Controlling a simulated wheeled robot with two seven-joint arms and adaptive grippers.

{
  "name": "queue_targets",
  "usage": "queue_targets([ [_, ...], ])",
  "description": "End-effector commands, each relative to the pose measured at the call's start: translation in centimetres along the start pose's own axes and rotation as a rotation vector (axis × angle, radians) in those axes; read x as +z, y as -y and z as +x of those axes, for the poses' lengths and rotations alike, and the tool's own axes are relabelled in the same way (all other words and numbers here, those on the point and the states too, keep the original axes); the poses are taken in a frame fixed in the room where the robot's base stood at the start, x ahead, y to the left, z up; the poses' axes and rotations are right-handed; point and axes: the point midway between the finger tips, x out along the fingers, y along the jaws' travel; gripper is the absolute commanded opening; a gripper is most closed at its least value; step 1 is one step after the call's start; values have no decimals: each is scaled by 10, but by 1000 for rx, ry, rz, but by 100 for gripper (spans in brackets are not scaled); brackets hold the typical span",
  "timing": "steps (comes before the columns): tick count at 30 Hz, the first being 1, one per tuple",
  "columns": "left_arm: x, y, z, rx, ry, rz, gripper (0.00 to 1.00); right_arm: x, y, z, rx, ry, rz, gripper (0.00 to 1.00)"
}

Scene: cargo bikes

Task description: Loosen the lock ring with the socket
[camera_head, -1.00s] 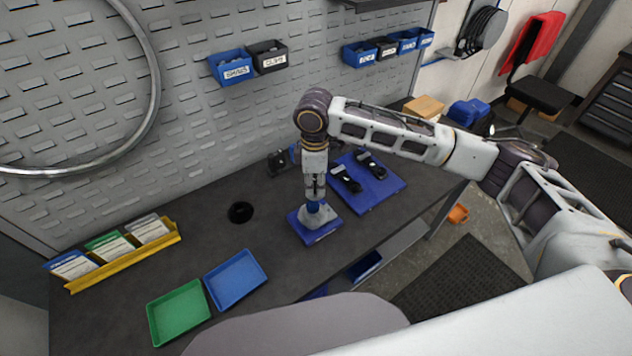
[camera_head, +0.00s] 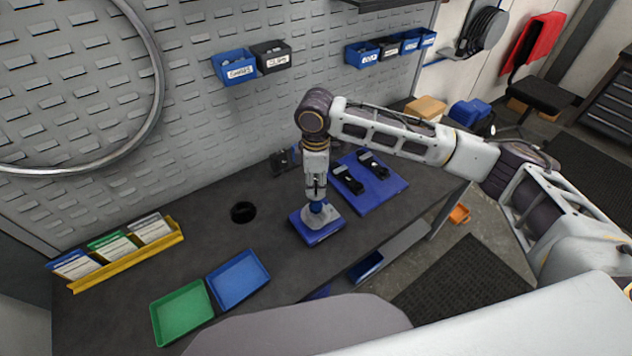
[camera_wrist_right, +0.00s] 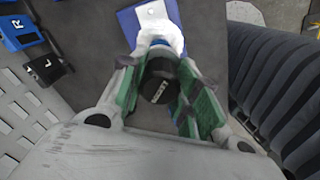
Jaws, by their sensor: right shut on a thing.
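My right gripper (camera_head: 316,197) points down at the fixture on the bench. In the right wrist view its green-padded fingers (camera_wrist_right: 160,98) are closed around the socket, whose black round top (camera_wrist_right: 160,86) with pale lettering lies between them. A short blue part of the socket (camera_head: 317,207) shows below the fingertips in the head view. It meets the grey fixture (camera_head: 327,219) on a blue base (camera_head: 315,236); I cannot tell how it is seated. The lock ring is hidden under the socket and gripper. My left gripper is out of view.
A blue board (camera_head: 384,194) with black parts lies right of the fixture. A black round thing (camera_head: 243,212), a blue tray (camera_head: 238,280), a green tray (camera_head: 183,314) and a yellow card rack (camera_head: 128,260) are to the left. Bare bench lies between.

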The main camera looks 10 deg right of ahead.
Motion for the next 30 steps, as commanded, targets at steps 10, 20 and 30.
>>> queue_targets([
  [10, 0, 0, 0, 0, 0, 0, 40, 0, 0, 11, 0, 0, 1, 6],
  [20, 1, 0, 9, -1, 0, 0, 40, 0, 0, 29, 0, 0, 0, 6],
  [30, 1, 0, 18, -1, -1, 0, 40, 0, 0, 44, -1, 0, 1, 6],
])
